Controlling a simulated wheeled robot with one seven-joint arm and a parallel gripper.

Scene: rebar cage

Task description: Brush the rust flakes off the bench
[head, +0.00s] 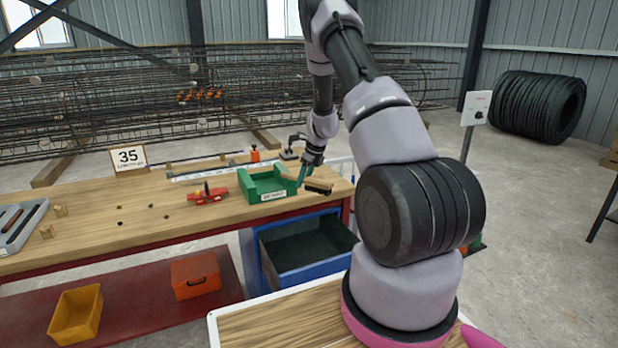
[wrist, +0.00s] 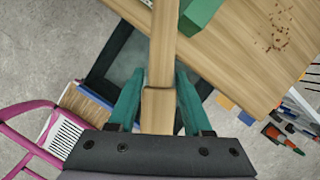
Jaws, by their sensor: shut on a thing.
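My gripper (head: 305,174) is at the right end of the wooden bench (head: 90,232), just right of the green bin (head: 270,192). It is shut on the wooden-handled brush (head: 319,188), whose dark bristle side shows low by the bench top; I cannot tell whether it touches. In the wrist view the brush's pale wooden bar (wrist: 160,70) runs between the teal fingers of my gripper (wrist: 158,95). Brown rust flakes (wrist: 277,38) lie scattered on the bench in the wrist view's upper right. A few dark specks (head: 120,208) show on the bench in the head view; I cannot tell what they are.
A blue open container (head: 300,252) stands below the bench's right end. A red clamp-like tool (head: 207,195) lies left of the green bin. The middle-left is mostly clear.

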